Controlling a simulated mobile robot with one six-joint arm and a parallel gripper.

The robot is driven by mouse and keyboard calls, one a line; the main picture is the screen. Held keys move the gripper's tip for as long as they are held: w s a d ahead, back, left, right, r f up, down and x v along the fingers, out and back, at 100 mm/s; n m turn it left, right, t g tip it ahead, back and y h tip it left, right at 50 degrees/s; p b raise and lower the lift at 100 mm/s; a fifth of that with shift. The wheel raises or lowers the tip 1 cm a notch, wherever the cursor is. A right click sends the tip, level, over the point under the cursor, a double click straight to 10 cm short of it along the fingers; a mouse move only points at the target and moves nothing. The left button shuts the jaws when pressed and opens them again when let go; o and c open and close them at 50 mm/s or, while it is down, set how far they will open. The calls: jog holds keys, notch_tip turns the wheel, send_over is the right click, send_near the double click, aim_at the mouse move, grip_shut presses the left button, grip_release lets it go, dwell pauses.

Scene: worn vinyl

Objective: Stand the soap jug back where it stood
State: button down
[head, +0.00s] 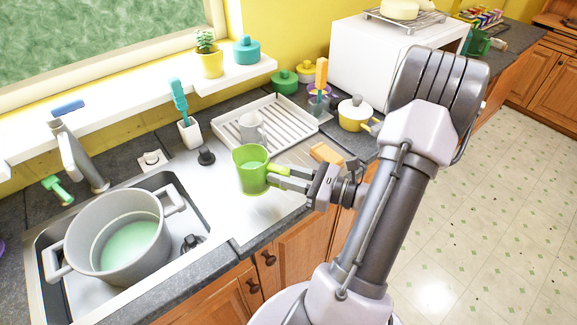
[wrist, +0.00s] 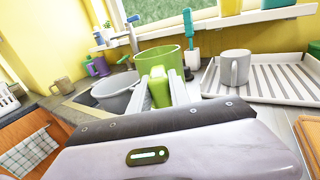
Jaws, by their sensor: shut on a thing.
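The green soap jug (head: 250,170) is in my gripper (head: 280,178), roughly upright, over the steel drainboard to the right of the sink in the head view. My gripper is shut on the jug's handle. In the wrist view the jug (wrist: 163,57) stands straight ahead, with its handle between the two fingers (wrist: 162,92). The jug seems to be held above the steel; its underside is not clear. The large grey pot (head: 120,240) with pale green liquid sits in the sink (head: 185,265), left of the jug.
A white dish rack (head: 284,145) with a grey mug (head: 251,129) stands behind the jug. A white holder with a teal brush (head: 181,103) and a black knob (head: 206,156) are behind left. Bare steel (head: 270,215) shows in front.

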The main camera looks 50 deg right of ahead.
jog(key=shift+a, duration=0.1)
notch_tip(320, 180, down, 6)
jog(key=b, duration=0.4)
jog(key=shift+r+b, duration=0.1)
jog(key=shift+b, duration=0.3)
jog(key=shift+f+b, duration=0.6)
jog(key=shift+f, duration=0.2)
dwell(1.2)
jog(key=c, duration=1.1)
grip_release()
jog(key=shift+s, duration=0.15)
jog(key=shift+p+v, duration=0.35)
jog(key=shift+v, duration=3.6)
jog(key=shift+r, duration=0.1)
